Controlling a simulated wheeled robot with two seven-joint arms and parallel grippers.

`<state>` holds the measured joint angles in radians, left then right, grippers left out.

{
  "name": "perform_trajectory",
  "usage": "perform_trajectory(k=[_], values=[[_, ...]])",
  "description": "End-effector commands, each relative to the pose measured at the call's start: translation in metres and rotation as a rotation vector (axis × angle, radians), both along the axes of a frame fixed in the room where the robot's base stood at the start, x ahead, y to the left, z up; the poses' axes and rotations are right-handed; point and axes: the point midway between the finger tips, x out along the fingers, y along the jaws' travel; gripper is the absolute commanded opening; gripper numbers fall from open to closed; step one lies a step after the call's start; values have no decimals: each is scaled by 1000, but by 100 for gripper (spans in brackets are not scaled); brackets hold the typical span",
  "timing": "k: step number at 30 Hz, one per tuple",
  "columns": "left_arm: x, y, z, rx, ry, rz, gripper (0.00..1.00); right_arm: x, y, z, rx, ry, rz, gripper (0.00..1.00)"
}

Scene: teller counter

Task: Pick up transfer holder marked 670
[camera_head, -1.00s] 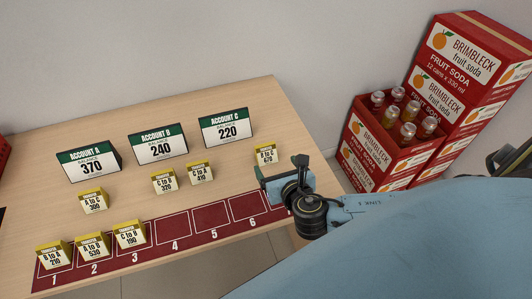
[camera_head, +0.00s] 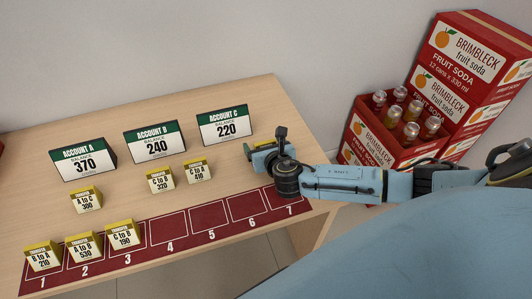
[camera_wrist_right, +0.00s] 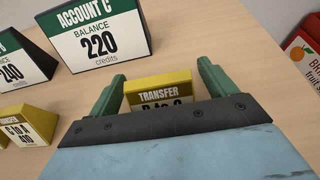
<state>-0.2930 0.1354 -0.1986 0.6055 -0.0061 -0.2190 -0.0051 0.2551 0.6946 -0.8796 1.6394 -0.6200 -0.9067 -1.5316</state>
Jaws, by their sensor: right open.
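The transfer holder marked 670, a small yellow-topped block, stands at the right of the table behind the slot mat. In the right wrist view, the holder (camera_wrist_right: 158,92) shows its "TRANSFER" band; its lower label is partly hidden by my gripper and its number cannot be read. In the head view my right gripper mostly covers it. My right gripper (camera_wrist_right: 160,92) is open, its green fingers on either side of the holder, not closed on it. My right gripper (camera_head: 265,148) also shows in the head view. My left gripper is in neither view.
Account signs A (camera_head: 83,159), B (camera_head: 155,143) and C (camera_head: 225,126) stand along the back. Holders 300 (camera_head: 86,199), 320 (camera_head: 160,180) and 410 (camera_head: 198,171) stand before them. Several holders stand on the numbered red mat (camera_head: 211,218). Soda crates (camera_head: 470,75) stand at right.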

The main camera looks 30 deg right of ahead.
Motion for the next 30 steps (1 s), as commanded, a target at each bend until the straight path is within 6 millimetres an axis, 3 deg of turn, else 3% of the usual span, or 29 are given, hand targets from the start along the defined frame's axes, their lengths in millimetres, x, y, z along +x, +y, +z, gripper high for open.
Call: perform_trajectory(k=[6, 18, 25, 30], values=[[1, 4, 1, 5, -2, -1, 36, 1, 0, 0, 1, 1, 1, 84], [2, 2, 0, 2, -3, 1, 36, 0, 0, 0, 0, 0, 0, 35], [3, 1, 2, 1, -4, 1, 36, 0, 0, 3, 0, 0, 0, 35], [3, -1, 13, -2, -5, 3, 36, 1, 0, 28, 1, -2, 1, 35]])
